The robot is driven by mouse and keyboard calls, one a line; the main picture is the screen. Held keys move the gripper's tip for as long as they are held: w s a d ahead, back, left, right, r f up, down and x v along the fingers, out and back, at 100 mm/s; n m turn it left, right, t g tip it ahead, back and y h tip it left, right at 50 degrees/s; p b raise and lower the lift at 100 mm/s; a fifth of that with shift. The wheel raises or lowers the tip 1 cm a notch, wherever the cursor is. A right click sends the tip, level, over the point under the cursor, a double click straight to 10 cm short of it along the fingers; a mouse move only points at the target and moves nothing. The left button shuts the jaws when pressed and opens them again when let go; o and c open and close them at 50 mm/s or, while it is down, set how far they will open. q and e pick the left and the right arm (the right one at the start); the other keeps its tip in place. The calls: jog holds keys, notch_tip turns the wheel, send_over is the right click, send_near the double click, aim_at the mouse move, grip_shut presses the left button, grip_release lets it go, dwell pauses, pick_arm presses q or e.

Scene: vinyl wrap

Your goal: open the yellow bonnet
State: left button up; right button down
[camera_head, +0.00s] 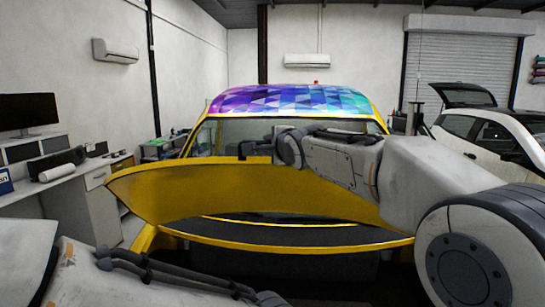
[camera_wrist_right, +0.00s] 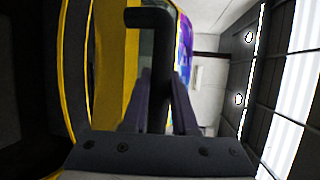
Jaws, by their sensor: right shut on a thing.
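The yellow bonnet (camera_head: 215,190) of the car stands raised in the head view, its broad panel tilted above the dark front opening (camera_head: 300,236). A yellow panel also shows in the right wrist view (camera_wrist_right: 103,60). My right arm reaches across the bonnet from the right and hides part of it. My right gripper (camera_head: 264,148) is at the bonnet's upper edge, shut on a dark L-shaped bar (camera_wrist_right: 150,20). The bar stands between the fingers in the right wrist view (camera_wrist_right: 158,100); its attachment is unclear. My left arm shows low in the head view, but its gripper cannot be made out.
The car's roof (camera_head: 290,99) has a purple and blue pattern. A desk with drawers (camera_head: 98,178) and a monitor (camera_head: 28,111) stand at the left. A white car (camera_head: 490,135) with its rear hatch raised is at the right.

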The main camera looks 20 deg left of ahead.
pick_arm(q)
jog(key=shift+w+r, duration=0.15)
jog(key=shift+w, duration=0.05)
pick_arm(e)
jog(key=shift+w+r, duration=0.2)
jog(key=shift+r, duration=0.55)
jog(key=c, duration=0.7)
grip_release()
jog(key=shift+w, duration=0.1)
jog(key=shift+c, duration=0.2)
jog(key=shift+o, duration=0.3)
jog(key=shift+w, duration=0.1)
pick_arm(q)
jog(key=shift+w, duration=0.1)
pick_arm(e)
jog(key=shift+d+f, duration=0.1)
jog(key=shift+f, duration=0.05)
jog(key=shift+f, duration=0.1)
